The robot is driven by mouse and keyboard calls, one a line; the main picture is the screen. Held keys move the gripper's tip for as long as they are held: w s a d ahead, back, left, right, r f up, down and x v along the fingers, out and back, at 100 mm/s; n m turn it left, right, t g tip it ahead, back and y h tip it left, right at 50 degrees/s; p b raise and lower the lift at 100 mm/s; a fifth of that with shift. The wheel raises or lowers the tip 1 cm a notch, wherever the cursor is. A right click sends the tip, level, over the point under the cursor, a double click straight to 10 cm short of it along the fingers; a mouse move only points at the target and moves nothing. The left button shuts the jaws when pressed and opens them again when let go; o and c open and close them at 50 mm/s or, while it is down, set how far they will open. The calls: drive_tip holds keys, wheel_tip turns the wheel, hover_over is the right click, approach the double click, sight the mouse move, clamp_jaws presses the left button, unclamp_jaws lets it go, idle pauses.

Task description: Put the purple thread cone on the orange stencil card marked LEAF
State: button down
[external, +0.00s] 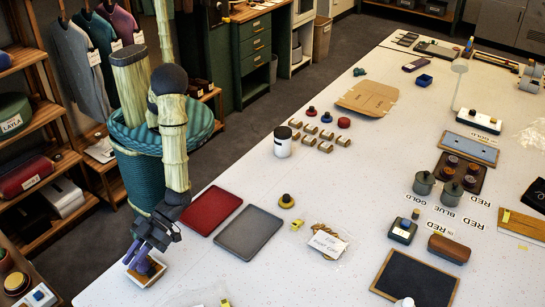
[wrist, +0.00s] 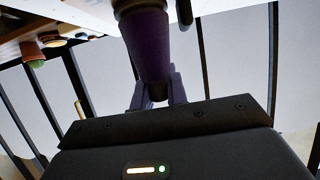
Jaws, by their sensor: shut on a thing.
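My gripper (external: 137,256) is low at the near left edge of the white table in the external view. In the wrist view my gripper (wrist: 157,94) is shut on the dark purple thread cone (wrist: 149,45), with fingers on either side of its narrow part. In the external view the cone is hard to tell apart from the fingers. A small orange-brown edged piece with a pale middle (external: 149,271) lies under my gripper, partly hidden; no LEAF marking is readable on it.
A red tray (external: 213,211) and a grey tray (external: 249,231) lie right of my gripper. Shelves (external: 45,165) line the left side.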

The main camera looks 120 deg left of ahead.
drive_tip(key=shift+f, duration=0.2)
drive_tip(key=c, duration=1.4)
unclamp_jaws()
drive_tip(key=shift+r, duration=0.2)
drive_tip(key=b+v, duration=0.1)
drive_tip(key=v, duration=1.1)
drive_tip(key=shift+b, duration=0.35)
drive_tip(key=shift+w, duration=0.1)
